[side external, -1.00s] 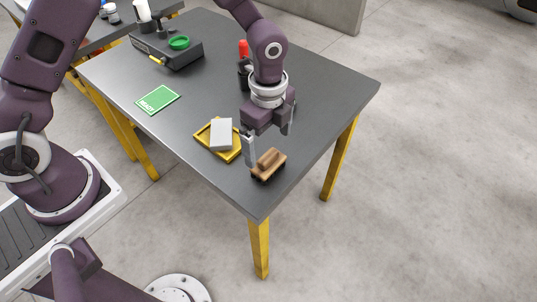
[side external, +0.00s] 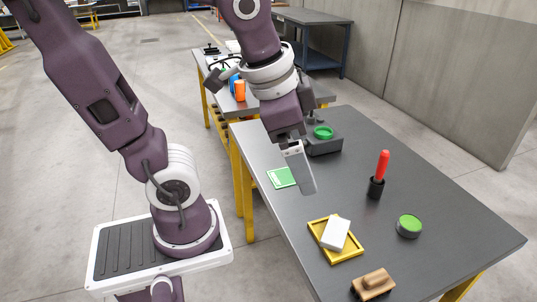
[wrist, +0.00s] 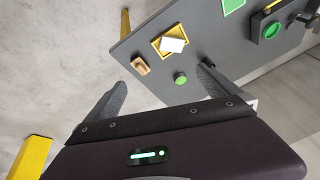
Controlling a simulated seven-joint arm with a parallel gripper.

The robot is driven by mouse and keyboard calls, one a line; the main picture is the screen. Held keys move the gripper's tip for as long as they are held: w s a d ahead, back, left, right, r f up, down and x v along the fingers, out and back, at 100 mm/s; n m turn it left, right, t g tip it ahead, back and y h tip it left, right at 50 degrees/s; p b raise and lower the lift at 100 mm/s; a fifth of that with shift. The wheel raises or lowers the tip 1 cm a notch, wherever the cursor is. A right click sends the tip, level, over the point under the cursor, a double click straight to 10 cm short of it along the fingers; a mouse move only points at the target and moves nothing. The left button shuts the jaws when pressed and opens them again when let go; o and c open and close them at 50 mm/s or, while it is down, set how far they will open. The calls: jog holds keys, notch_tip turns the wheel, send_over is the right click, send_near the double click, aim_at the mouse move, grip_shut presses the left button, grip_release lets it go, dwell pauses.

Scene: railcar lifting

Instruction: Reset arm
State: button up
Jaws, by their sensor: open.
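My gripper (side external: 303,176) is raised above the dark grey table (side external: 450,215), left of the red-handled tool in the side view. In the wrist view its two fingers (wrist: 163,95) are spread wide with nothing between them. A brown wooden piece with a dark underside (side external: 373,283) sits near the table's front edge. It also shows in the wrist view (wrist: 140,65), beyond the left finger. A white block (side external: 336,233) lies in a yellow tray (side external: 341,259). My gripper appears apart from all of these.
A green-topped round tin (side external: 409,226) and a red-handled tool (side external: 383,165) in a black holder stand on the right. A green card (side external: 281,178) lies at the left edge. A dark device with a green ring (side external: 323,133) stands at the far end.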

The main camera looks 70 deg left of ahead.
jog(key=s+n, duration=0.1)
jog(key=s, duration=0.1)
jog(key=s+n, duration=0.1)
jog(key=s+n+t, duration=0.1)
jog(key=s+n, duration=0.1)
jog(key=shift+s+a, duration=0.3)
jog(key=shift+a, duration=0.1)
